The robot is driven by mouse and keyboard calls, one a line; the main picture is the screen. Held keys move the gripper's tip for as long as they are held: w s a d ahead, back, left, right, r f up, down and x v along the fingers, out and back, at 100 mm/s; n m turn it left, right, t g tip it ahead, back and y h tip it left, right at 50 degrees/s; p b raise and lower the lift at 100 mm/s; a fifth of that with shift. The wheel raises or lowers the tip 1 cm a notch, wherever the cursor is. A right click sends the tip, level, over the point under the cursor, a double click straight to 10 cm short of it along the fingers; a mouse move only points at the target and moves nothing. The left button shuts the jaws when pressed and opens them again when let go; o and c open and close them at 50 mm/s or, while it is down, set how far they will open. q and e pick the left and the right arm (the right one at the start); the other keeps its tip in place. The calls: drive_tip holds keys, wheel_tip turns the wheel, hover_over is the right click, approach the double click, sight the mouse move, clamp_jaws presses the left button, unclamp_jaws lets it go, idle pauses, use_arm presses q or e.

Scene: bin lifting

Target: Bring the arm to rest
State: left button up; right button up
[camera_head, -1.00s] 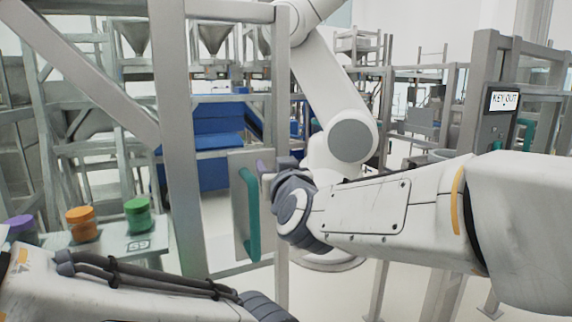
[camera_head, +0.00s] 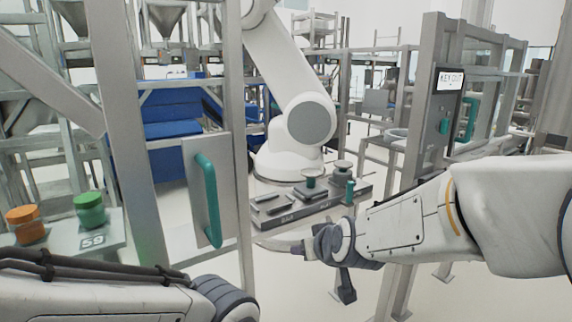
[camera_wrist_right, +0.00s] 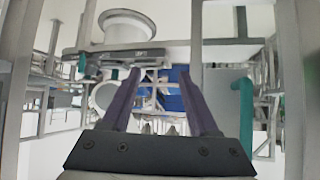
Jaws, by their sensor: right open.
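My right arm (camera_head: 410,228) comes in from the right in the head view. Its gripper (camera_head: 292,248) points left, to the right of the grey door panel and apart from its teal handle (camera_head: 208,200). In the right wrist view, the two purple fingers of this gripper (camera_wrist_right: 158,78) stand apart with nothing held between them. The teal handle (camera_wrist_right: 244,112) shows to the right of the fingers. My left arm (camera_head: 100,298) lies along the bottom left of the head view; its gripper is outside the picture.
A grey frame post (camera_head: 232,130) stands beside the panel. A large white robot arm (camera_head: 285,75) stands behind, with a dark tray (camera_head: 295,212) in front of it. Orange (camera_head: 25,224) and green (camera_head: 90,209) jars stand at left. A KEY OUT display (camera_head: 451,81) hangs at right.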

drive_tip(key=s+d+f+m+g+h, duration=0.3)
drive_tip(key=s+d+f+g, duration=0.4)
drive_tip(key=s+d+f, duration=0.7)
drive_tip(key=s+a+r+n+g+y+p, duration=0.1)
drive_tip(key=s+a+r+n+g+p, duration=0.1)
drive_tip(key=s+a+r+n+p, duration=0.5)
drive_tip(key=s+a+r+p, duration=0.2)
drive_tip(key=s+a+r, duration=0.1)
drive_tip(key=s+r, duration=0.1)
drive_tip(key=s+a+r+p, duration=0.2)
drive_tip(key=s+a+r, duration=0.1)
drive_tip(key=r, duration=0.3)
drive_tip(key=shift+s+a+r+g, duration=0.3)
drive_tip(key=shift+s+r+g, duration=0.1)
drive_tip(key=shift+s, duration=0.3)
